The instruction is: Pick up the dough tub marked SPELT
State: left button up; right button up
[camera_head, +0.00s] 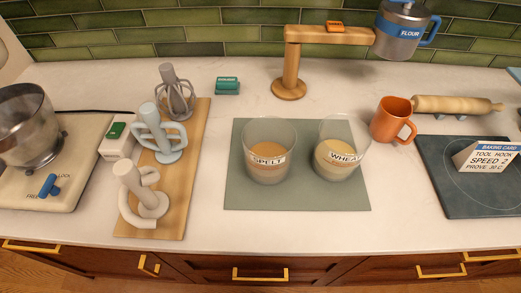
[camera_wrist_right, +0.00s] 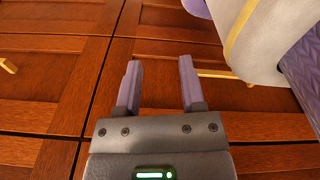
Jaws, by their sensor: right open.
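The tub marked SPELT (camera_head: 269,168) stands upright on a grey-green mat (camera_head: 240,200) in the head view. It is clear, with tan dough in its lower part and a white label. The similar tub marked WHEAT (camera_head: 338,172) stands to its right on the same mat, its label partly turned away. My right gripper (camera_wrist_right: 160,85) is open and empty in the right wrist view, in front of wooden cabinet fronts and away from the tubs. My left gripper is in neither view.
A wooden board (camera_head: 185,200) with mixer tools lies left of the mat. An orange mug (camera_head: 392,120), a rolling pin (camera_head: 455,105) and a dark slab (camera_head: 450,190) with a card are at the right. A wooden stand (camera_head: 289,80) rises behind the tubs. Counter in front of the mat is clear.

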jog(key=w+a+r+t+p, duration=0.1)
jog(key=w+r+p, duration=0.25)
jog(key=r, duration=0.75)
jog(key=w+r+t+p, duration=0.1)
jog(key=w+r+p, duration=0.3)
jog(key=r, duration=0.7)
jog(key=w+a+r+t+p, duration=0.15)
jog(key=w+r, duration=0.35)
jog(key=r, duration=0.6)
jog(key=n+t+y+b, duration=0.15)
jog(key=t+y, duration=0.25)
jog(key=t, duration=0.4)
send_near(294, 132)
jog(key=x, duration=0.9)
jog(key=shift+w+f, duration=0.15)
jog(key=shift+w+a, duration=0.1)
jog(key=shift+w, duration=0.2)
jog(key=shift+s, duration=0.1)
grip_shut()
